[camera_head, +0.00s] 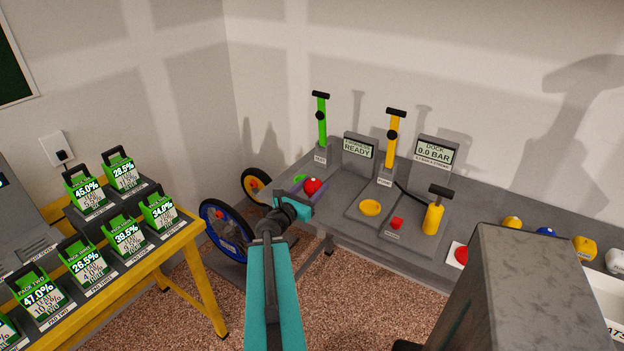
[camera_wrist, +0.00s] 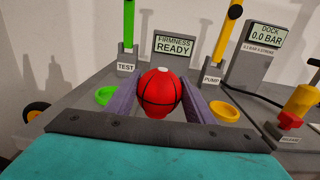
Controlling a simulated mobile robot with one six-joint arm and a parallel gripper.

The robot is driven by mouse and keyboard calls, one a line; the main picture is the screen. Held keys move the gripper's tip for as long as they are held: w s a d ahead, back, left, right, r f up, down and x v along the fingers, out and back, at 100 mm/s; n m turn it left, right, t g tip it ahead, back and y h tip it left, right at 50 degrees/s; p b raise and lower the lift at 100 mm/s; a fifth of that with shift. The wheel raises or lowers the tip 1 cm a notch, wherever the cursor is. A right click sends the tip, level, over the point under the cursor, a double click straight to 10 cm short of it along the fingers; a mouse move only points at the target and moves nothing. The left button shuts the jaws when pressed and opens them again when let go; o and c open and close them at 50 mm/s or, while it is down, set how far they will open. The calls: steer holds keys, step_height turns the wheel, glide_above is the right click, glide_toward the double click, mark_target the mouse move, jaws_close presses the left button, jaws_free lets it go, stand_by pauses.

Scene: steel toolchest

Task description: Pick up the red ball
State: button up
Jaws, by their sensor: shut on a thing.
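The red ball (camera_wrist: 160,93) with dark seam lines is between the two purple fingers of my gripper (camera_wrist: 158,100) in the wrist view. The fingers are shut on it, one on each side. In the head view the red ball (camera_head: 312,186) shows at the end of my teal arm, over the left part of the grey bench, and my gripper (camera_head: 311,188) is partly hidden by the arm. I cannot tell whether the ball touches the bench.
A green ring (camera_wrist: 106,95) and a yellow ring (camera_wrist: 224,111) lie on the bench (camera_head: 345,230) on either side. A green test post (camera_head: 322,122), yellow pump post (camera_head: 392,140), display signs and a yellow cylinder (camera_head: 433,218) stand around. Wheels (camera_head: 226,230) lean at left.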

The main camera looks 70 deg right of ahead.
steer(key=shift+s+a+r+p, duration=0.3)
steer(key=shift+a+p, duration=0.15)
steer(key=shift+p, duration=1.35)
steer(key=shift+a+f+p, duration=0.15)
steer(key=shift+a+p, duration=0.05)
steer(key=shift+p, duration=0.3)
steer(key=w+a+r+n+t, duration=0.15)
steer(key=w+a, duration=0.35)
steer(key=w, duration=0.5)
steer(key=w+a+r+n+t, duration=0.1)
steer(key=w+a+t, duration=0.3)
steer(key=w, duration=0.6)
steer(key=w+a+r+n+t+b, duration=0.1)
steer(key=w+a+r+n+t, duration=0.15)
steer(key=w+a, duration=1.5)
steer(key=w+a+r+n+t+y, duration=0.1)
steer(key=w+a+n+t, duration=0.1)
steer(key=a, duration=1.8)
steer(key=w+a+n+t+y, duration=0.2)
steer(key=w+a+t, duration=0.3)
steer(key=a, duration=1.6)
steer(key=shift+w+r+n+b, duration=0.2)
steer(key=shift+r+n+b, duration=0.2)
steer(key=shift+n, duration=0.2)
